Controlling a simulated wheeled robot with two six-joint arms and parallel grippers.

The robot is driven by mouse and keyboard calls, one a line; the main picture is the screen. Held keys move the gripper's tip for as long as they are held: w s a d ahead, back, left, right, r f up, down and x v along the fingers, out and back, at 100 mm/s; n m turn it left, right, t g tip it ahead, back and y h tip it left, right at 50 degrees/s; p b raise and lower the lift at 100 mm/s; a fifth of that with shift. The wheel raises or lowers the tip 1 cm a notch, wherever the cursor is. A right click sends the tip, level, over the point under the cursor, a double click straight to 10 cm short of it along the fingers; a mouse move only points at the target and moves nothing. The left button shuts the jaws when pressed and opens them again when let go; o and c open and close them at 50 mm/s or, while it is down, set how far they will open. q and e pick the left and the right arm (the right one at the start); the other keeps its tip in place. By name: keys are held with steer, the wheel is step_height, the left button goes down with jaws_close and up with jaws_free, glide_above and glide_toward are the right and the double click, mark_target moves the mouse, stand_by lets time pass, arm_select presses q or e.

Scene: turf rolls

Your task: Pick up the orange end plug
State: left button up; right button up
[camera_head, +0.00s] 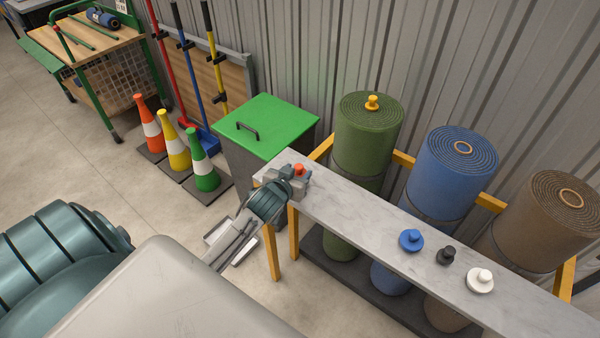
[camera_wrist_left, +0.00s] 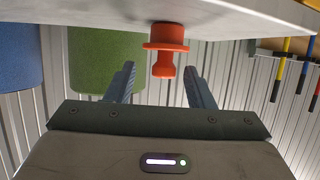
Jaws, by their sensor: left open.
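The orange end plug (camera_head: 299,168) stands on the far left end of the grey stone-topped shelf (camera_head: 345,205). My left gripper (camera_head: 291,182) is at that end of the shelf, right by the plug and partly covering it in the head view. In the left wrist view, which shows the scene upside down, the plug (camera_wrist_left: 163,52) has a wide flange and a narrower knob. The knob appears between the two spread fingers of my left gripper (camera_wrist_left: 161,72), with gaps on both sides. The fingers are open and not closed on it. My right gripper is not in view.
Blue (camera_head: 411,240), black (camera_head: 446,256) and white (camera_head: 480,280) plugs stand farther along the shelf. Green (camera_head: 365,140), blue (camera_head: 450,175) and brown (camera_head: 540,220) turf rolls stand behind it; a yellow plug (camera_head: 372,103) tops the green one. A green-lidded bin (camera_head: 265,128) is close left.

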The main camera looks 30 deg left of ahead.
mark_target(301, 165)
arm_select(q)
steer(key=shift+w+a, duration=0.1)
steer(key=shift+w, duration=0.25)
steer(key=p+x, duration=0.1)
steer(key=x, duration=0.3)
steer(key=shift+a+p, duration=0.2)
steer(key=shift+p, duration=0.15)
steer(key=shift+w+f, duration=0.2)
steer(key=shift+w, duration=0.05)
steer(key=shift+c, duration=0.5)
jaws_close()
